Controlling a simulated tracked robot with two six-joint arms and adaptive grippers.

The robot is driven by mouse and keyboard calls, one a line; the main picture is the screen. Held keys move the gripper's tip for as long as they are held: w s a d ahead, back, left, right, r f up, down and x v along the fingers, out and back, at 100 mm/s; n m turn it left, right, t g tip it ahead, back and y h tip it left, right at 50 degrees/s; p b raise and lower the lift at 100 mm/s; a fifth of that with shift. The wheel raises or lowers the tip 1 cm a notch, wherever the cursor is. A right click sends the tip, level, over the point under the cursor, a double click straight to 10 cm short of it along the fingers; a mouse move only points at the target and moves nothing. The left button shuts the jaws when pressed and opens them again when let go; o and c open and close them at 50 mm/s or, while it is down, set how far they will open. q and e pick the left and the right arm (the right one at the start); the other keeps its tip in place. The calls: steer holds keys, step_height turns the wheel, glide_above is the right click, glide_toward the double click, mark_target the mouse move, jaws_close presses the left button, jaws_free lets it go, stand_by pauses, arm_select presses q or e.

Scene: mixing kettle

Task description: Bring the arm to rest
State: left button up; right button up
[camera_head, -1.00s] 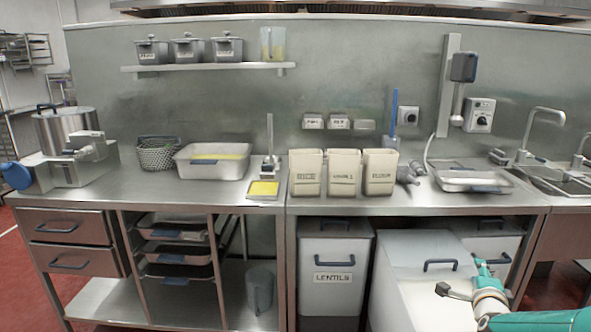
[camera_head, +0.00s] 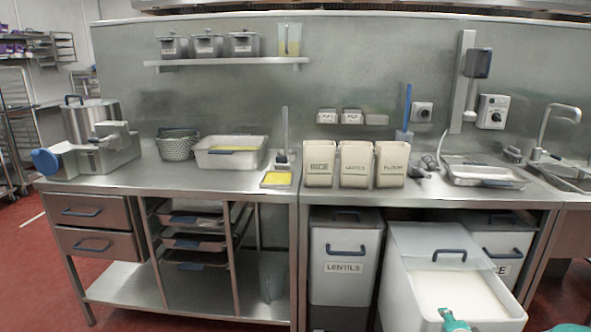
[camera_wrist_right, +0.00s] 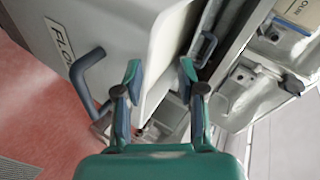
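My right gripper (camera_head: 457,324) shows only as a teal tip at the bottom edge of the head view, in front of the pulled-out white bin (camera_head: 397,290). In the right wrist view, its two fingers (camera_wrist_right: 160,78) are apart. A pale panel edge of the bin runs beyond and between them, and I see nothing gripped. The bin's side (camera_wrist_right: 90,35) carries a partly hidden label starting "FLO", with a dark handle (camera_wrist_right: 88,82) beside the left finger. White contents (camera_head: 458,292) show inside the bin.
The steel worktop (camera_head: 225,180) holds a yellow-filled pan (camera_head: 232,160) and several small bins. A lentils bin (camera_head: 343,265) stands under it, left of the pulled-out bin. The red floor (camera_head: 35,270) is clear at the left.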

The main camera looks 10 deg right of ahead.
steer(key=s+a+f+n+g+y+b, duration=0.25)
steer(key=s+a+f+n, duration=0.25)
steer(key=a+f, duration=0.55)
steer(key=s+a+f+n+g+y+b, duration=0.2)
steer(key=s+a+f+n+y, duration=0.2)
steer(key=a+f, duration=0.65)
steer(key=s+a+f+n+g+y+b, duration=0.15)
steer(key=s+a+f+n+g, duration=0.3)
steer(key=s, duration=0.45)
steer(key=s+a+f+n+g+y+b, duration=0.1)
steer(key=s+a+f+n+g+b, duration=0.1)
steer(key=s+a+f+n, duration=0.4)
steer(key=s+a+r+m+p, duration=0.1)
steer(key=r+p, duration=0.9)
steer(key=s+a+r+m+p, duration=0.1)
steer(key=s+r+p, duration=0.1)
steer(key=r+p, duration=0.8)
steer(key=shift+a+r+p, duration=0.15)
steer(key=shift+r+p, duration=0.25)
steer(key=shift+p, duration=0.35)
